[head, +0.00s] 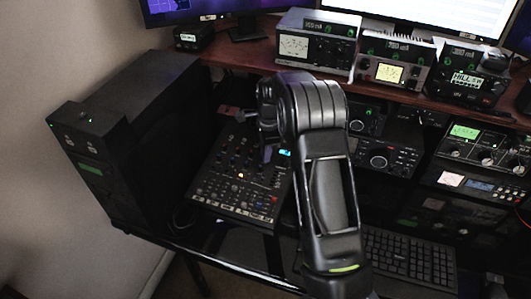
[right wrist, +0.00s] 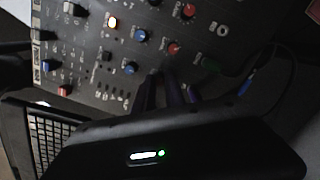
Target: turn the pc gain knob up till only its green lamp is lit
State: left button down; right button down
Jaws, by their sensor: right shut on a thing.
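The black mixer panel (head: 225,190) lies on the desk left of centre in the head view, covered with small knobs. My right gripper (head: 267,150) reaches down onto its right part; my wrist and forearm cover some of the panel. In the right wrist view the fingers of my right gripper (right wrist: 168,82) are shut on a small knob, mostly hidden between them; its label cannot be read. One lamp (right wrist: 112,22) glows orange-white on the panel, and it also shows amber in the head view (head: 241,175). I see no lit green lamp on the panel. My left gripper is out of view.
A black tower case (head: 130,130) stands left of the mixer. Several radios and meters (head: 385,155) fill the rack and shelf at the right. A keyboard (head: 410,257) lies at the lower right. Blue and red knobs (right wrist: 142,36) stand close around the fingers.

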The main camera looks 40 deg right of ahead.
jog(key=shift+m, duration=0.8)
jog(key=c, duration=1.4)
grip_release()
jog(key=shift+s+r+b, duration=0.2)
jog(key=shift+r, duration=1.75)
jog(key=shift+s+r+b, duration=0.2)
jog(key=shift+r, duration=1.75)
